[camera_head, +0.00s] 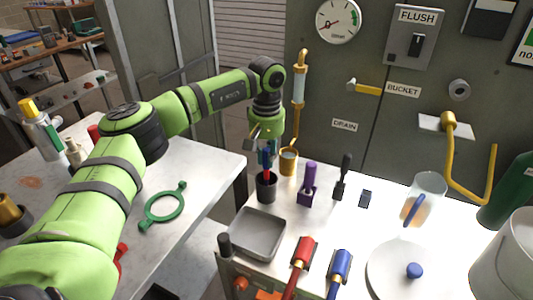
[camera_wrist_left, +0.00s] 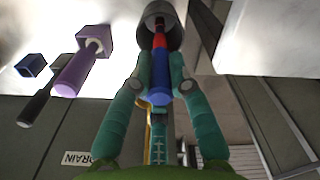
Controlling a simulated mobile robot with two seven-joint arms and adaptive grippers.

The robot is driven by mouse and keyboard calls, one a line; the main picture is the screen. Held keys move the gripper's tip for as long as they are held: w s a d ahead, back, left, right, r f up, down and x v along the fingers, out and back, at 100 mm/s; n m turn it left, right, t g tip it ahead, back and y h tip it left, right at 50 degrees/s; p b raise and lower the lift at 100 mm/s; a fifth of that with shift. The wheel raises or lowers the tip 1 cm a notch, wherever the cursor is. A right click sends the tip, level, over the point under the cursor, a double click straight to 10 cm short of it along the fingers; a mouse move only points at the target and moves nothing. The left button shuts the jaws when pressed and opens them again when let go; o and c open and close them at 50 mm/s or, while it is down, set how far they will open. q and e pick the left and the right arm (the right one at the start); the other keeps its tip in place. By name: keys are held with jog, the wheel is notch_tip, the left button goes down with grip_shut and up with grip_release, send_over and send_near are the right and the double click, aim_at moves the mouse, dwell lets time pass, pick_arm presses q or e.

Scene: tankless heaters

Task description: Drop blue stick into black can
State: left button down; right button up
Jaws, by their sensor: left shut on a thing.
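My left gripper (camera_head: 265,152) points down above the black can (camera_head: 266,190) on the white table. It is shut on the blue stick (camera_head: 265,158), which is roughly upright. In the left wrist view, the blue stick (camera_wrist_left: 160,72) lies between the teal fingers of my left gripper (camera_wrist_left: 158,88). A red part (camera_wrist_left: 159,40) shows beyond its end, reaching into the mouth of the can (camera_wrist_left: 160,14). I cannot tell whether the red part belongs to the same stick. The inside of the can is mostly hidden. My right gripper is not in view.
A yellow cup (camera_head: 288,162) stands close behind the can, and a purple holder (camera_head: 308,186) is to its right. A grey tray (camera_head: 257,233) lies in front. Red (camera_head: 303,252) and blue (camera_head: 340,263) handled tools lie nearer. A panel (camera_head: 360,120) with yellow pipes rises behind.

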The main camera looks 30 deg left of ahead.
pick_arm(q)
jog(key=c, duration=1.1)
grip_release()
jog(key=shift+p, duration=0.35)
